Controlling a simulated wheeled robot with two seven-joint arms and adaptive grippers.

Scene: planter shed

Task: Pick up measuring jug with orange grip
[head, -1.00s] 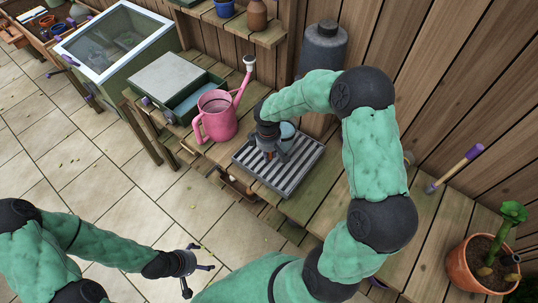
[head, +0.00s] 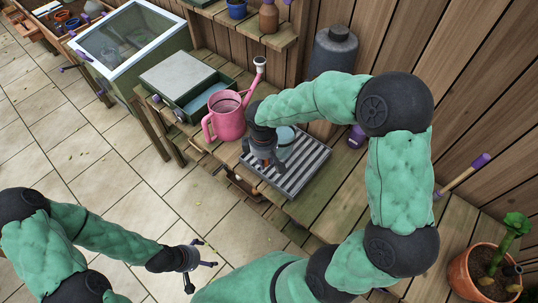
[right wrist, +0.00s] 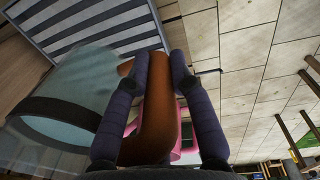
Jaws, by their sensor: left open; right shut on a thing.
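The measuring jug is a clear bluish vessel with a dark band; it shows at the left of the right wrist view (right wrist: 70,95) and partly behind my gripper in the head view (head: 287,137). Its orange grip (right wrist: 152,110) lies between the two fingers of my right gripper (right wrist: 180,75), which is shut on it. In the head view my right gripper (head: 265,163) is over the slatted tray (head: 305,172). I cannot tell whether the jug touches the tray. My left gripper (head: 203,265) is open and empty above the paved floor, away from the bench.
A pink watering can (head: 227,120) stands just left of the tray, close to my right gripper. A potted plant (head: 485,270) is at the right. The bench right of the tray is mostly clear.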

